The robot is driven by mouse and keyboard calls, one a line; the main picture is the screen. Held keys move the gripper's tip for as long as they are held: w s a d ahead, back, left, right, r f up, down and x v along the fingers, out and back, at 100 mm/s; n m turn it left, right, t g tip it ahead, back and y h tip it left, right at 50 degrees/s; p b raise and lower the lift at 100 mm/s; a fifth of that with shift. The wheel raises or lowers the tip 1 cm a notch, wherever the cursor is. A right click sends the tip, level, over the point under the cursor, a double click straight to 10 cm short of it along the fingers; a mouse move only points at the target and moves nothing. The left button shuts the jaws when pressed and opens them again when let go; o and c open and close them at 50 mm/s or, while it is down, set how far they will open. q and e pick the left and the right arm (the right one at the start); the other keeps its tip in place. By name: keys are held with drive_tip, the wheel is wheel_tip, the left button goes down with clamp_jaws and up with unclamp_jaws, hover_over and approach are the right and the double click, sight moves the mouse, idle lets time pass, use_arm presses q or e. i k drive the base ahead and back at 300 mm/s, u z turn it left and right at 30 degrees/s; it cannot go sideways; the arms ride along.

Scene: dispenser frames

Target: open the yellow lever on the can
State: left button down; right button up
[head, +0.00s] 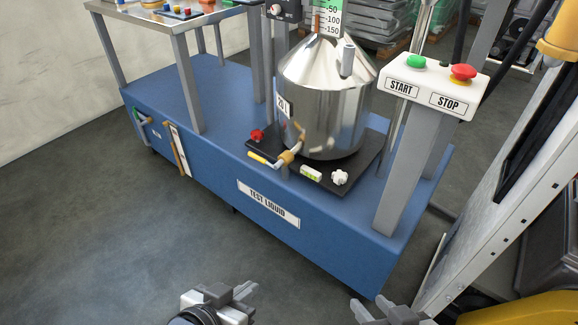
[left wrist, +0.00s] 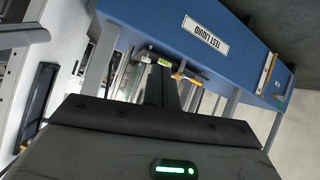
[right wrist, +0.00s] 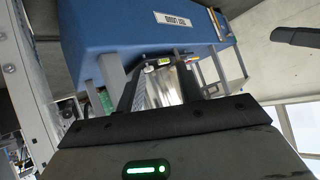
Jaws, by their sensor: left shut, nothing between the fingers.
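The shiny steel can (head: 318,110) with a cone top and a "20 L" label stands on a black plate on the blue base. A brass valve (head: 287,157) sits at its lower front, and the yellow lever (head: 258,158) sticks out to the left from it. My left gripper (head: 246,291) is low in the head view, in front of the base and well short of the lever; it is shut and empty. My right gripper (head: 371,306) is at the bottom edge, partly cut off; its fingers stand apart in the right wrist view (right wrist: 160,88), with nothing between them.
The blue base (head: 330,241) carries a "TEST LIQUID" label. A START/STOP box (head: 432,85) on a grey post stands right of the can. A red knob (head: 256,136) and a white knob (head: 340,178) flank the valve. Open floor (head: 110,240) lies at left.

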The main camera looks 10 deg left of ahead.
sight(260, 159)
drive_tip(key=u, duration=0.1)
drive_tip(key=i, duration=0.95)
drive_tip(key=u, duration=0.15)
